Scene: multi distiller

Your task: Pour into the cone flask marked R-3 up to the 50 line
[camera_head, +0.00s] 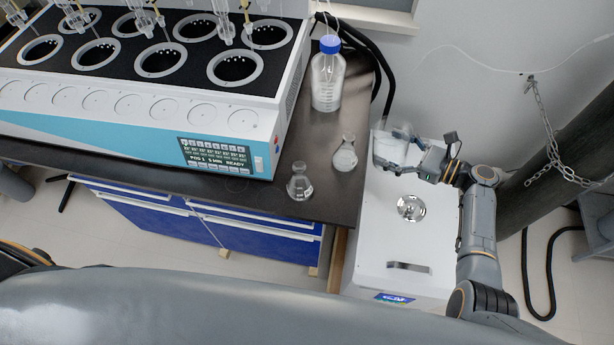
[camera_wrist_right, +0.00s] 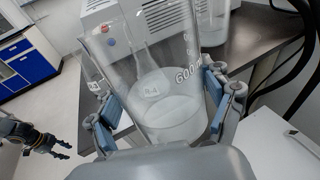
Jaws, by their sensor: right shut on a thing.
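My right gripper (camera_head: 392,152) is shut on a clear glass beaker (camera_wrist_right: 172,112), right of the dark bench and above a white box. In the right wrist view the beaker stands tilted between the blue finger pads, with clear liquid low in it and a 600 mark. One cone flask (camera_head: 345,157) stands on the bench close left of the beaker. Another cone flask (camera_head: 299,187) stands nearer the front edge. My left gripper (camera_wrist_right: 62,149) is open and empty, far left in the wrist view.
A blue-capped bottle (camera_head: 328,82) stands at the back of the bench (camera_head: 318,152). The large white distiller (camera_head: 150,125) fills the left. The white box (camera_head: 408,245) with a round metal fitting is below the right arm. Dark cables run behind the bench.

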